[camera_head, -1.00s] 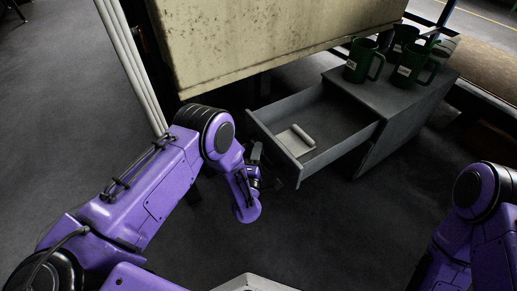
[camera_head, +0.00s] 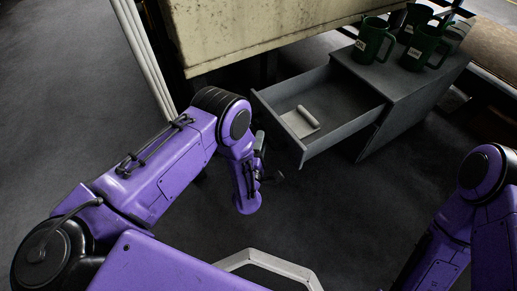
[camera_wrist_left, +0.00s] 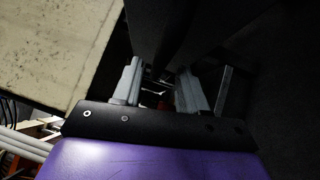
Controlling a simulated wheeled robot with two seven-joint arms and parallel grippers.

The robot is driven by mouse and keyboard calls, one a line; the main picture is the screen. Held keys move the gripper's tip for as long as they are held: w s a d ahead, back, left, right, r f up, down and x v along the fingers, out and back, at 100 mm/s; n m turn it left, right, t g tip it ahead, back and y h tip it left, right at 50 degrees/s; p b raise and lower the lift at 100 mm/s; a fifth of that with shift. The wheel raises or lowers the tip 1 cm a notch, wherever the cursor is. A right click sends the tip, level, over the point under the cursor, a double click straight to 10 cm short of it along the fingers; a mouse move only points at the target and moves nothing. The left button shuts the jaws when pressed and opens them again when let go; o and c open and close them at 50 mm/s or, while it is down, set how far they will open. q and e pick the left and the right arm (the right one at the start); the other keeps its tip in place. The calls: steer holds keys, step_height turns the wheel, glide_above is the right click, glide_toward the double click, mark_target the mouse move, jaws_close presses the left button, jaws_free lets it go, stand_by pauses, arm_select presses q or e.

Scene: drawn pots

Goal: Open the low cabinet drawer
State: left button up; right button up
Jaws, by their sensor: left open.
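The low grey cabinet (camera_head: 398,88) stands at the upper right in the head view. Its drawer (camera_head: 345,133) is pulled well out toward the lower left, and its inside shows. A small pale block-like object (camera_head: 301,122) lies in the drawer near the front panel. My left gripper (camera_head: 270,165) is open, just outside the drawer front and apart from it as far as I can see. In the left wrist view its two grey fingers (camera_wrist_left: 160,88) are spread, with a dark panel beyond them. The drawer handle is not clearly visible. My right gripper is out of view.
Several green mugs (camera_head: 374,40) stand on the cabinet top. A large stained pale panel (camera_head: 250,36) hangs over the area left of the cabinet. White pipes (camera_head: 146,58) run beside it. The dark floor (camera_head: 330,215) in front of the drawer is clear.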

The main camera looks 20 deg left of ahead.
arm_select(q)
steer(key=s+p, duration=0.1)
steer(key=s, duration=0.5)
steer(key=shift+s+d+f, duration=0.3)
steer(key=shift+d+f, duration=0.15)
steer(key=shift+a, duration=0.1)
steer(key=s+a+f+m+g, duration=0.7)
steer(key=s+a+m+g, duration=0.1)
steer(key=s+a+m, duration=0.2)
steer(key=s+a+m+g+p, duration=0.3)
steer(key=s+g, duration=0.5)
steer(key=s, duration=0.8)
step_height(320, 180, up, 31)
steer(key=m+y+p, duration=0.1)
steer(key=p, duration=2.8)
steer(key=shift+w+a, duration=0.25)
steer(key=shift+w, duration=0.2)
